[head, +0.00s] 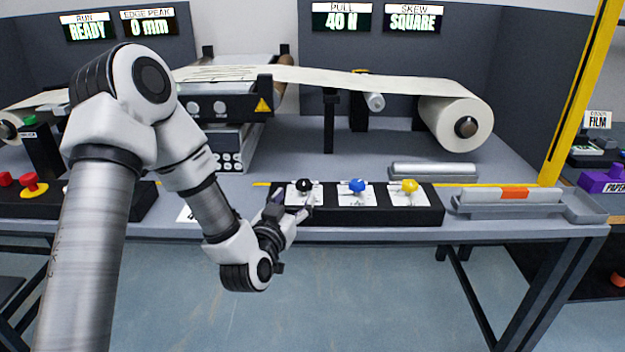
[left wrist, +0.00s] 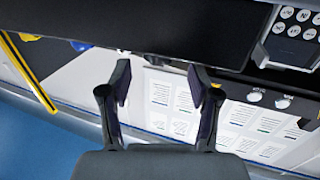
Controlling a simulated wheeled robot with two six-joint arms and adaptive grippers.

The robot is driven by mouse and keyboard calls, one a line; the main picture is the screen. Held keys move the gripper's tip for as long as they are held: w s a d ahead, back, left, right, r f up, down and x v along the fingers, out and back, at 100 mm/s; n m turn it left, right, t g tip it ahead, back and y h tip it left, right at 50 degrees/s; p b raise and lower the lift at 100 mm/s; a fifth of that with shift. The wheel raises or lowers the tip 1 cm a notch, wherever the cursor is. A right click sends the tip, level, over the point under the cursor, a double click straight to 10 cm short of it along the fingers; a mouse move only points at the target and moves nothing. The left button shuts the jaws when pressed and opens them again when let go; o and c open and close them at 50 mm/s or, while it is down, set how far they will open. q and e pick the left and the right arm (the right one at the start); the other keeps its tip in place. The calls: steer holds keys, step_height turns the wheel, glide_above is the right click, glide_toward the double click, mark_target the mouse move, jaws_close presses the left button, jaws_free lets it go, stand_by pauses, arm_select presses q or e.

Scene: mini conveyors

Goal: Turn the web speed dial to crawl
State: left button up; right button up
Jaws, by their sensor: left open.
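Three dials on white plates sit on a black control box (head: 330,214) at the table's front edge: a black dial (head: 304,186), a blue dial (head: 357,186) and a yellow dial (head: 409,186). Their labels are too small to read, so I cannot tell which is web speed. My left gripper (head: 293,205) is open at the front of the black dial, its fingers close to that dial's plate. In the left wrist view the two fingers (left wrist: 160,88) are spread with nothing clearly between them; the blue dial (left wrist: 80,46) and yellow dial (left wrist: 29,37) show at upper left. My right gripper is not in view.
A web (head: 350,78) runs above the table to a large roll (head: 455,123) at right. A grey tray (head: 510,206) lies right of the control box. A yellow post (head: 580,95) stands at right. Red buttons (head: 33,185) are at far left. Displays read READY, 0 mm, 40 N and SQUARE.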

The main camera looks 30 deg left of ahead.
mark_target(301, 188)
arm_select(q)
steer(key=x, duration=0.6)
steer(key=shift+w+r, duration=0.2)
steer(key=shift+w, duration=0.2)
steer(key=shift+s+r, duration=0.1)
steer(key=c, duration=1.2)
